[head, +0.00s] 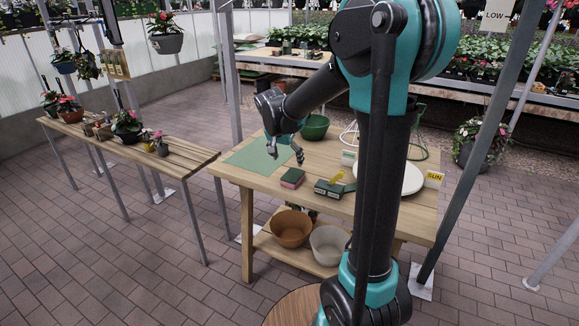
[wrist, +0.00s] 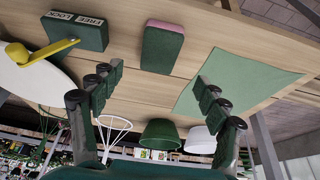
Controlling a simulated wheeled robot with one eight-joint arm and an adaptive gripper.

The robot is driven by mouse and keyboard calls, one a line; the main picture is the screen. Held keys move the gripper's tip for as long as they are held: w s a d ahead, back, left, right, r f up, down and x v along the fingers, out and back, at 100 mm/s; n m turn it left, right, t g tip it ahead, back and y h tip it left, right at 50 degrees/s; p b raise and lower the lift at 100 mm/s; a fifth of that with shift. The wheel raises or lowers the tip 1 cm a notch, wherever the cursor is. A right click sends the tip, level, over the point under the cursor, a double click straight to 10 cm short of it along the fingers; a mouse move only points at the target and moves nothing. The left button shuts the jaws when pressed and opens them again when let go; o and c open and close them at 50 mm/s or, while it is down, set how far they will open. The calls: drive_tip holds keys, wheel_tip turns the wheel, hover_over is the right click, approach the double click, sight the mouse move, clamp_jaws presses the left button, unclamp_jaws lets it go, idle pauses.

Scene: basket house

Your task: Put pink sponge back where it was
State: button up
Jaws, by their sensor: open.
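The pink sponge (head: 292,178), a block with a dark green layer and a pink layer, lies on the wooden worktable just right of a green mat (head: 250,157). In the wrist view the sponge (wrist: 163,47) shows mostly its green face, with pink along one edge. My gripper (head: 286,155) is open and empty above the table, near the mat's right part. In the wrist view its fingers (wrist: 160,82) are spread apart, with the sponge beyond the fingertips and not touched. Where the sponge was before is not shown.
A green bowl (head: 314,127) stands behind. The mat is clear. Two pots, brown (head: 291,229) and pale (head: 329,245), sit on the lower shelf.

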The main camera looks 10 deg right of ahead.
drive_tip(key=s+d+f+n+y, duration=0.1)
drive_tip(key=s+d+f+n, duration=0.1)
drive_tip(key=s, duration=0.7)
drive_tip(key=s+d+f+n+y, duration=0.1)
drive_tip(key=s+d+f+n, duration=0.1)
drive_tip(key=s+f, duration=0.3)
drive_tip(key=s+d+f+n, duration=0.2)
drive_tip(key=s+f+n, duration=0.1)
drive_tip(key=s, duration=0.9)
drive_tip(key=shift+s+d+f+y, duration=0.25)
drive_tip(key=shift+s+d+y, duration=0.1)
drive_tip(key=shift+d+y, duration=0.05)
